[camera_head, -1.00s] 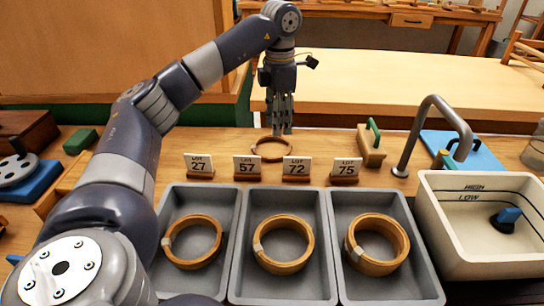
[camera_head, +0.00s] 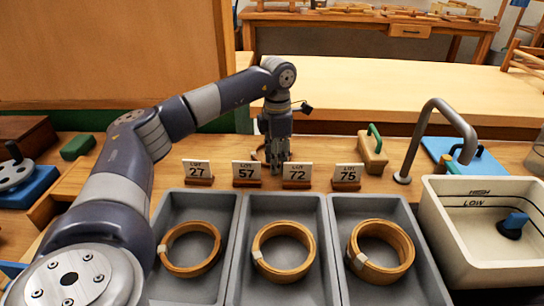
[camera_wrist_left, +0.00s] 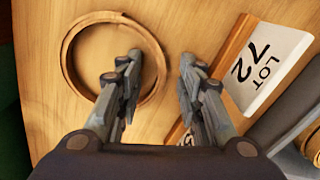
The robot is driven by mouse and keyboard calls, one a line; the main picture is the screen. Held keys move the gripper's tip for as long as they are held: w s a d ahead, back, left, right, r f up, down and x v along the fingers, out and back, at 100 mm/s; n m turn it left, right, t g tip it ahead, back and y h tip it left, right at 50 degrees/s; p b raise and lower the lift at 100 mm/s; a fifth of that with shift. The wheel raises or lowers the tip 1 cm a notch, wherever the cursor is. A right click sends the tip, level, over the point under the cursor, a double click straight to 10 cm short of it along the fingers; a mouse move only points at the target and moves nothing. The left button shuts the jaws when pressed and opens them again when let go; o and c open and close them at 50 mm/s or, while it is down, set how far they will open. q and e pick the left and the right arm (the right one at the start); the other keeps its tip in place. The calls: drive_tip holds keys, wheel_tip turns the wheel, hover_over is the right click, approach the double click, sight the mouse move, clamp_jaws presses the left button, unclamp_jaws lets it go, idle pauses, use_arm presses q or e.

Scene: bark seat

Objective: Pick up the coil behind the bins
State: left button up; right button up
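The coil is a thin, light brown ring lying flat on the wooden bench behind the lot cards and bins. In the left wrist view the coil (camera_wrist_left: 70,62) is at upper left. In the head view my gripper and the cards hide most of it. My left gripper (camera_head: 277,170) points down just behind the cards for lots 57 and 72. In the left wrist view my left gripper (camera_wrist_left: 157,75) is open, with one finger over the ring's inside and the other outside, the near rim between them. Contact cannot be told. My right gripper is not in view.
Lot cards, such as the 72 card (camera_head: 297,174), stand close to the fingers. Three grey bins (camera_head: 240,235) in front each hold a coil. A wooden block with a green handle (camera_head: 372,155), a tap (camera_head: 437,103) and a white basin (camera_head: 430,235) are to the right.

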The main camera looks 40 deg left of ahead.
use_arm(q)
drive_tip(key=shift+c, duration=0.3)
clamp_jaws()
drive_tip(key=shift+r, duration=0.1)
